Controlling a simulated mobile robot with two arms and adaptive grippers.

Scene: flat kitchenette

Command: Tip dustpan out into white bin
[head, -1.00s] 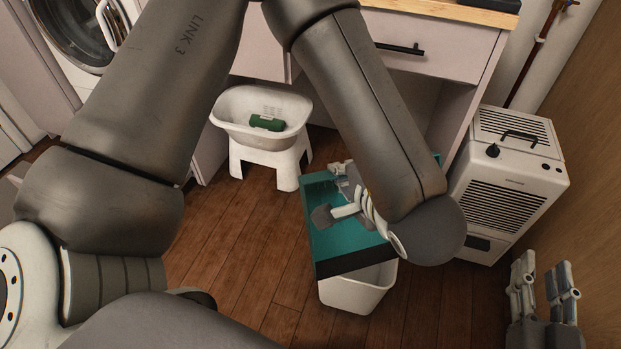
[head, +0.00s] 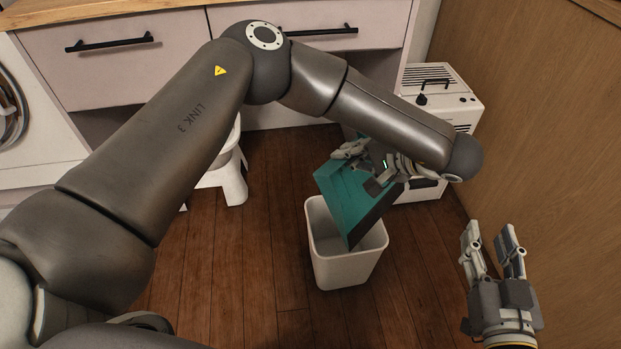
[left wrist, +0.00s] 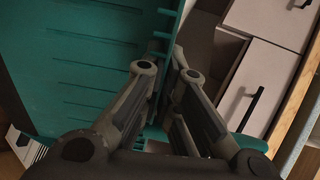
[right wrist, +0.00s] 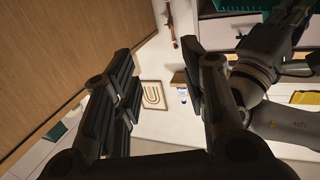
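The teal dustpan (head: 345,196) is tilted steeply, its dark lower edge pointing down into the mouth of the white bin (head: 345,272). My left gripper (head: 374,170) is shut on the dustpan near its upper right part. In the left wrist view, the ribbed teal dustpan (left wrist: 90,60) fills the left side, and the fingers (left wrist: 167,75) close on its edge. I see no debris on the dustpan; the inside of the bin is partly hidden by it. My right gripper (head: 492,238) is open and empty, low at the right of the bin.
A white heater-like appliance (head: 442,100) stands behind the dustpan, near the wooden wall (head: 540,120). A white stool (head: 228,180) stands left of the bin, partly hidden by my left arm. Drawers (head: 340,35) line the back. Wooden floor is clear around the bin.

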